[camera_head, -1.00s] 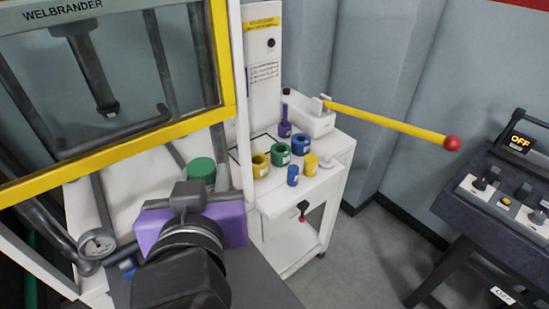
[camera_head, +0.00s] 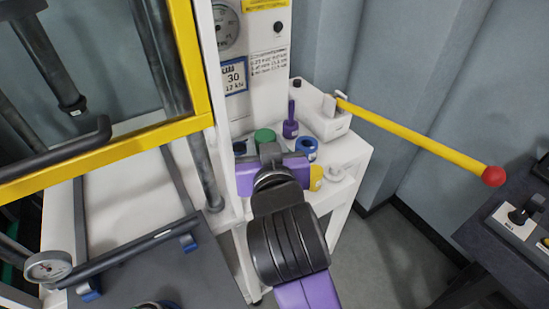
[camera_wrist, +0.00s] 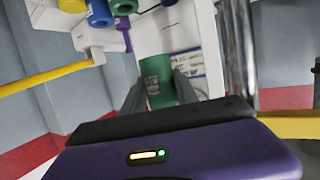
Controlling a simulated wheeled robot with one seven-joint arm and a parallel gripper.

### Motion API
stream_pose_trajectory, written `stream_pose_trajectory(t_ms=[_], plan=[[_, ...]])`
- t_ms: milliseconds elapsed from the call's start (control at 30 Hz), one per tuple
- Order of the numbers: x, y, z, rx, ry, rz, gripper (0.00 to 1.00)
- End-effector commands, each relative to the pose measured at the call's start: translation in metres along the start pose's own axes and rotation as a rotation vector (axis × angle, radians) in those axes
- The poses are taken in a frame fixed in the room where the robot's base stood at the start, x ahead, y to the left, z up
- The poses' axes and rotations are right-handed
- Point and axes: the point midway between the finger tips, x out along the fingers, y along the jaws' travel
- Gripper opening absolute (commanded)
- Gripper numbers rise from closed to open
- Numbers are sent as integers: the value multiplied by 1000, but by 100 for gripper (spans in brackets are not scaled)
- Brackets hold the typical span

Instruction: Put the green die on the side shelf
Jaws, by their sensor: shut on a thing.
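The green die (camera_head: 264,138) is a green cylinder, and it also shows with a dark marking in the wrist view (camera_wrist: 157,80). My gripper (camera_head: 267,149) is shut on it, with a finger on either side in the wrist view (camera_wrist: 160,90). In the head view my purple gripper body hides its lower part. The white side shelf (camera_head: 356,157) is beyond and to the right of my gripper. I cannot tell how high the die is above the shelf, or whether it is over it.
On the shelf are a blue ring (camera_head: 306,148), a yellow piece (camera_head: 316,178) and a purple piece with a stem (camera_head: 290,126). A yellow lever (camera_head: 415,130) with a red ball (camera_head: 493,176) reaches out rightward. The press's yellow-framed guard (camera_head: 100,157) is at left.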

Motion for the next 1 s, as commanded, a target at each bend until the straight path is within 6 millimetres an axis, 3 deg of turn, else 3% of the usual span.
stream_pose_trajectory(t_ms=[167, 700, 1000], plan=[[4, -4, 8, -5, -1, -12, 0], [41, -4, 126, -5, -2, -12, 0], [49, -4, 152, -4, 0, -12, 0]])
